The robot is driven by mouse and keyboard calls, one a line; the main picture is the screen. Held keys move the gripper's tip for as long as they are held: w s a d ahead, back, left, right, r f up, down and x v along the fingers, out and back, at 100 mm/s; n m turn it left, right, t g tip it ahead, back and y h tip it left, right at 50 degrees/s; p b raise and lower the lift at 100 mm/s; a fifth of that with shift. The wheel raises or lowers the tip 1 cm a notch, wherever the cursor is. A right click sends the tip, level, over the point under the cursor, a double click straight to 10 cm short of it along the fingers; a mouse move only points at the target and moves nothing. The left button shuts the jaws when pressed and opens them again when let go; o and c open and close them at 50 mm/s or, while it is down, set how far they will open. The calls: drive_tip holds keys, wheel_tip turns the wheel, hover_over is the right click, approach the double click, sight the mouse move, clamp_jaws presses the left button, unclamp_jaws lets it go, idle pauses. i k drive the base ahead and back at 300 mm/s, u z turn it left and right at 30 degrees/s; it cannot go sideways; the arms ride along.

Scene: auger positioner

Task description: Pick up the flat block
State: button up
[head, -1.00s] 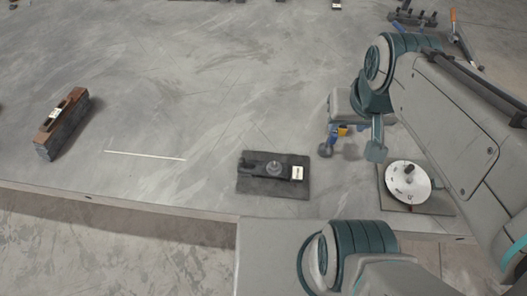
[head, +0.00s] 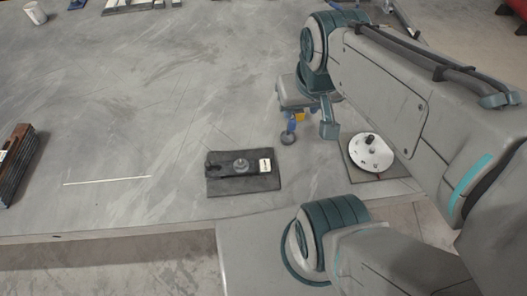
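A dark flat rectangular block (head: 218,187) lies on the grey table near its front edge, left of my gripper in the head view. A round grey knob, a dark bar and a white label show on its top. My gripper (head: 309,132) hangs to the right of the block and apart from it. One teal finger shows clearly at the right end of the gripper body, so it looks open. The other finger is hard to make out. A small blue and yellow item (head: 290,125) shows by the gripper's left side; I cannot tell whether they touch.
A white disc (head: 380,160) with a dark knob sits on a square plate at the right. A brown and black block (head: 17,168) is cut by the left edge. The table's middle is clear.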

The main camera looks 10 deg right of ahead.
sight(265, 165)
drive_tip(key=z, duration=1.65)
drive_tip(key=k, duration=1.05)
drive_tip(key=u, duration=1.5)
drive_tip(key=i, duration=0.5)
drive_tip(key=z, duration=0.05)
